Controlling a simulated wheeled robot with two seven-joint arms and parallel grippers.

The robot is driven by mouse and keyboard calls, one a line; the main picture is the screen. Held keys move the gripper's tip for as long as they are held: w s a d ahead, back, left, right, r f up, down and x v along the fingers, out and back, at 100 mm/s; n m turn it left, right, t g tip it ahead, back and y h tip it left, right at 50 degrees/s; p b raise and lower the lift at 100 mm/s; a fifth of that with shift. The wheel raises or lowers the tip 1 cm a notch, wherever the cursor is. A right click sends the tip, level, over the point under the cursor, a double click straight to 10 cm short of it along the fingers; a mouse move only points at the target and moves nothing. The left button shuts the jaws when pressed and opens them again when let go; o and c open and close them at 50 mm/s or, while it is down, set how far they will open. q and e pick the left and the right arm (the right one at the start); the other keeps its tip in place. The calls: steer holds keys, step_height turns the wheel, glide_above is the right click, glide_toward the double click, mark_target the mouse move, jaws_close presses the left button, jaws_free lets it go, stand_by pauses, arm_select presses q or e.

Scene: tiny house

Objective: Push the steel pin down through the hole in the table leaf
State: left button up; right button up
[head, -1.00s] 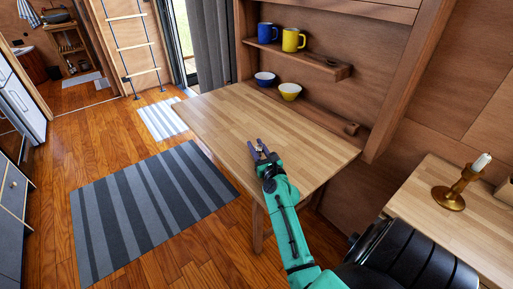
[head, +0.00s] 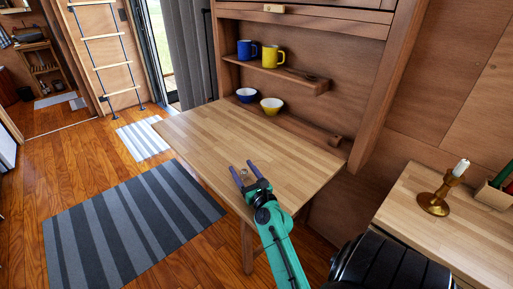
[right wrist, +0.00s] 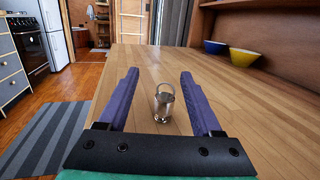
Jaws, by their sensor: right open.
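The steel pin (right wrist: 164,104) is a short, shiny cylinder with a ring on top, standing upright at the table leaf (right wrist: 150,70) in the right wrist view. The hole itself cannot be made out. In the head view the pin (head: 244,173) is tiny, near the front edge of the pale wooden leaf (head: 225,127). My right gripper (head: 243,167) is open, its two purple fingers on either side of the pin; they also show in the right wrist view (right wrist: 159,74). The fingers appear clear of the pin. My left gripper is not in view.
A blue bowl (head: 246,95) and a yellow bowl (head: 271,106) sit at the back of the leaf. Mugs (head: 273,56) stand on the shelf above. A candlestick (head: 434,203) stands on the counter at right. Most of the leaf is clear.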

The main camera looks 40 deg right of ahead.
steer(key=v, duration=0.3)
steer(key=f+b+v, duration=0.1)
steer(key=v, duration=0.3)
steer(key=b+v, duration=0.1)
steer(key=v, duration=0.3)
steer(key=shift+s+d+f, duration=0.2)
steer(key=shift+s, duration=0.1)
steer(key=shift+s+r, duration=0.15)
steer(key=shift+s, duration=0.05)
steer(key=shift+r, duration=0.1)
steer(key=shift+r, duration=0.1)
